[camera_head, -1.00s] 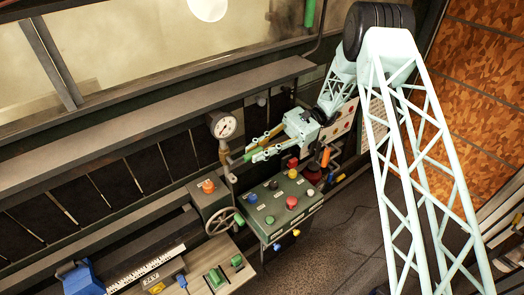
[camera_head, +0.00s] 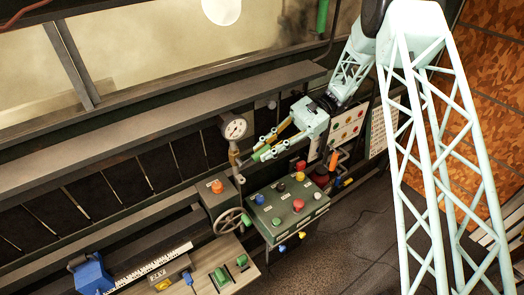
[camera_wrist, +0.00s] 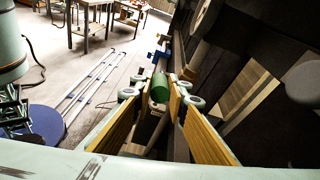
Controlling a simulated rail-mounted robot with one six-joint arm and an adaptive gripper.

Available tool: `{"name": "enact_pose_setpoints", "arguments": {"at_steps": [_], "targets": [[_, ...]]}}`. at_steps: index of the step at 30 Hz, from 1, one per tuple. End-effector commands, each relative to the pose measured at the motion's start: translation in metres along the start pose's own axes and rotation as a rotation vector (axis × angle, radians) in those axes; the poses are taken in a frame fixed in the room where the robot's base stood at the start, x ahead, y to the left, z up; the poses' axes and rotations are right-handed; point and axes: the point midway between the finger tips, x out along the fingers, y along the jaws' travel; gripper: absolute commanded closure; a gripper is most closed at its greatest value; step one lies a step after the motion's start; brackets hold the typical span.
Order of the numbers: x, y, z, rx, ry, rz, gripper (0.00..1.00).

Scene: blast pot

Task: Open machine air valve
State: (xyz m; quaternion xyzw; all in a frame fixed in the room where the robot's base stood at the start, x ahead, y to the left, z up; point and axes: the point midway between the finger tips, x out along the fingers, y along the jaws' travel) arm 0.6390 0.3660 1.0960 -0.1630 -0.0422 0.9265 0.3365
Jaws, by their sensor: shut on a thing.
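The air valve's green handle (camera_head: 261,153) sticks out beside the pipe below the round pressure gauge (camera_head: 233,126). My gripper (camera_head: 268,148) reaches in from the right, with its fingers around the handle. In the wrist view the rounded green handle (camera_wrist: 160,88) lies between the two yellow-padded fingers, near their tips. My gripper is shut on it. The valve body behind the handle is mostly hidden, and I cannot tell how far the valve is turned.
A green control box (camera_head: 288,208) with coloured knobs stands just below my gripper. A handwheel (camera_head: 228,221) and a box with an orange knob (camera_head: 216,187) are at its left. A long ledge (camera_head: 150,125) runs behind. Open floor (camera_head: 350,240) lies right of the control box.

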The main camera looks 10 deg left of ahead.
Motion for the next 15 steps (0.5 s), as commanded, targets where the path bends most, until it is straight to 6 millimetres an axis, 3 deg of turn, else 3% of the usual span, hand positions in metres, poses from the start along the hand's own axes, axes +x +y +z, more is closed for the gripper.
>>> {"name": "enact_pose_setpoints", "arguments": {"at_steps": [2,3,7,15], "targets": [[0.0001,-0.0004,0.0003,0.0,0.0,0.0,1.0],[0.0001,-0.0004,0.0002,0.0,0.0,0.0,0.84],[0.0002,-0.0003,0.0002,0.0,-0.001,0.0,0.72],[0.0001,-0.0002,0.0001,0.0,-0.001,0.0,0.72]]}}
